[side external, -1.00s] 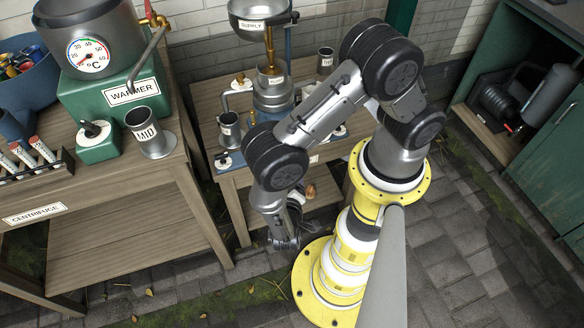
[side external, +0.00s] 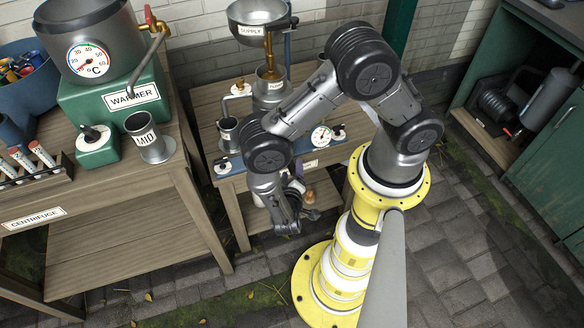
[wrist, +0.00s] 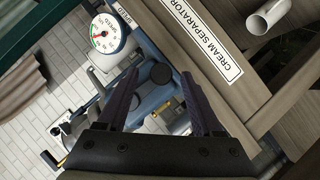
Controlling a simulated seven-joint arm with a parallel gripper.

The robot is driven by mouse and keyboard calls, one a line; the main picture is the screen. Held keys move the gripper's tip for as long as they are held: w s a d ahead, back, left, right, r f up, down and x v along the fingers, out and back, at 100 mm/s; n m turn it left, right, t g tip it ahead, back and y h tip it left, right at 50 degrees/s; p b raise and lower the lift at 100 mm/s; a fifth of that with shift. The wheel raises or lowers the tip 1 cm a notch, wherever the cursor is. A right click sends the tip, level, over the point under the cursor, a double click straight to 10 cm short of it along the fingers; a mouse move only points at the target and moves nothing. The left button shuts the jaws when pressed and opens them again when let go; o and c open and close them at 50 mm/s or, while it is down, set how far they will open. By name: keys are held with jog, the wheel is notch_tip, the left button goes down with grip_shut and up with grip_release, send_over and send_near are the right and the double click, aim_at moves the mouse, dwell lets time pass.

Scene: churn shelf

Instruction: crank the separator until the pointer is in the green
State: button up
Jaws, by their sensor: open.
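The cream separator (side external: 270,88) stands on the middle bench beneath the supply bowl (side external: 258,12). Its round white speed gauge (side external: 321,136) shows beside my arm, and also at the upper left of the wrist view (wrist: 106,34). The dial has coloured marks, some green; the pointer is too small to read surely. My gripper (wrist: 158,77) is open. In the wrist view, dark round knobs (wrist: 160,73) on blue-grey parts show between its fingers; whether one is the crank grip, or touches a finger, I cannot tell.
The bench edge with its cream separator label (wrist: 200,40) runs close to the right of my fingers. A grey cup (side external: 228,132) stands on the bench. The left bench holds the warmer (side external: 112,100), a mid cup (side external: 150,138) and a tube rack (side external: 32,165). Floor in front is open.

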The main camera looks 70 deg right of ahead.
jog(key=shift+w+d+f, duration=0.25)
jog(key=shift+d, duration=0.35)
jog(key=shift+w+d+f, duration=0.1)
jog(key=shift+d, duration=0.15)
grip_shut()
dwell(0.3)
